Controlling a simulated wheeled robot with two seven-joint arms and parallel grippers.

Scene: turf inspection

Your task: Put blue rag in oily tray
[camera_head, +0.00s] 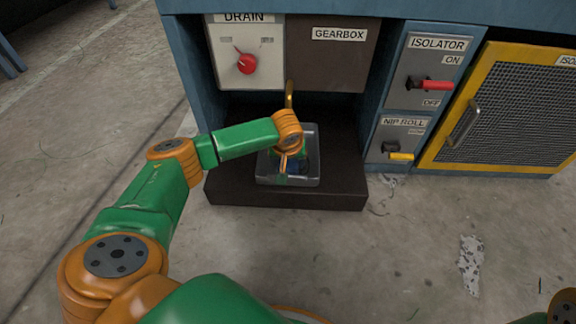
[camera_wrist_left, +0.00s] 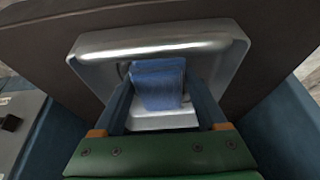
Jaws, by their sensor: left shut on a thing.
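The tray (camera_head: 264,181) is a grey metal box with a rim, standing on a dark ledge below the gearbox panel. Its bright rim also shows in the left wrist view (camera_wrist_left: 150,42). My left gripper (camera_head: 291,168) reaches down into the tray from above. The blue rag (camera_wrist_left: 158,84) is between its two fingers, and they are shut on it. In the head view the rag shows only as a small dark blue patch inside the tray. I cannot tell whether the rag touches the tray floor. My right gripper is not in view.
The dark ledge (camera_head: 235,190) has bare room either side of the tray. Behind it are the drain panel with a red knob (camera_head: 246,64) and the gearbox panel (camera_head: 325,60). Isolator and nip roll switches and a yellow-framed mesh door (camera_head: 510,110) stand to the right.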

